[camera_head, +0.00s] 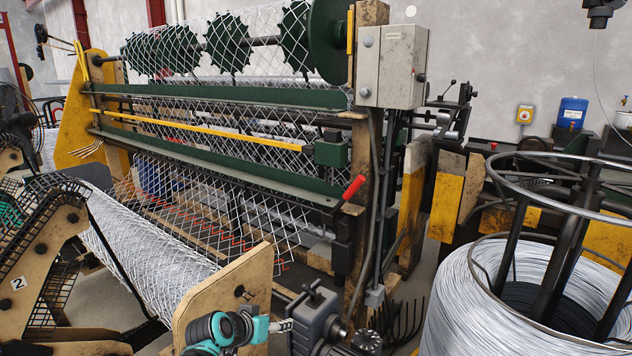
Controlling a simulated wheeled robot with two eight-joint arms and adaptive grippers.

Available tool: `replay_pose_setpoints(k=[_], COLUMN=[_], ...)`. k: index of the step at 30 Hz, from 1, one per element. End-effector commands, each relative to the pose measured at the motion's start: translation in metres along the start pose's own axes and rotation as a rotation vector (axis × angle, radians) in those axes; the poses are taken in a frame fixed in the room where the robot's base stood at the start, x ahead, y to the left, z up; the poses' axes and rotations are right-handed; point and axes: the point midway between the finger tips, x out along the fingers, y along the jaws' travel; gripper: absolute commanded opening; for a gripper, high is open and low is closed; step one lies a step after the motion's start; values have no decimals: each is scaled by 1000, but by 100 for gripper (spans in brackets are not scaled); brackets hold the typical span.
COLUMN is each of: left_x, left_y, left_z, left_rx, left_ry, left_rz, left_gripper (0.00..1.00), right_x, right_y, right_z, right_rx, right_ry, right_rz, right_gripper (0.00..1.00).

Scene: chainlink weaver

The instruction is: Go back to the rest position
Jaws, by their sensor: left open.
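My left gripper (284,326) is at the bottom of the head view, left of centre, at the end of my teal and black arm. It is small in the picture and open, with nothing seen between its fingers. It is in front of the lower part of a worn yellow end plate (232,290) and just left of a grey motor unit (314,318). Whether it touches either one I cannot tell. My right gripper is not in view.
A chainlink weaving machine with a green beam (230,97) fills the middle. A roll of woven mesh (150,245) lies at left. A large wire coil (455,310) blocks the right.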

Motion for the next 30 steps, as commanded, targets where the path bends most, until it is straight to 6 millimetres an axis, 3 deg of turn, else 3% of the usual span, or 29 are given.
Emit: replay_pose_setpoints(k=[1,6,13,18,21,30], left_x=[-22,-86,-152,-175,-180,-181], left_y=[5,13,13,9,8,7], left_z=[14,69,153,193,204,205], left_rx=[-9,-50,-108,-135,-143,-145], left_ry=[-26,-115,-208,-241,-249,-251], left_rz=[-19,-102,-231,-298,-316,-320], left_gripper=[48,48,48,48,48,48], right_x=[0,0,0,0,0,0], right_y=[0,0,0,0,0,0], right_z=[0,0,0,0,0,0], right_rx=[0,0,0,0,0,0], right_ry=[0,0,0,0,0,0], right_rz=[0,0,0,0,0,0], right_gripper=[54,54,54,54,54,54])
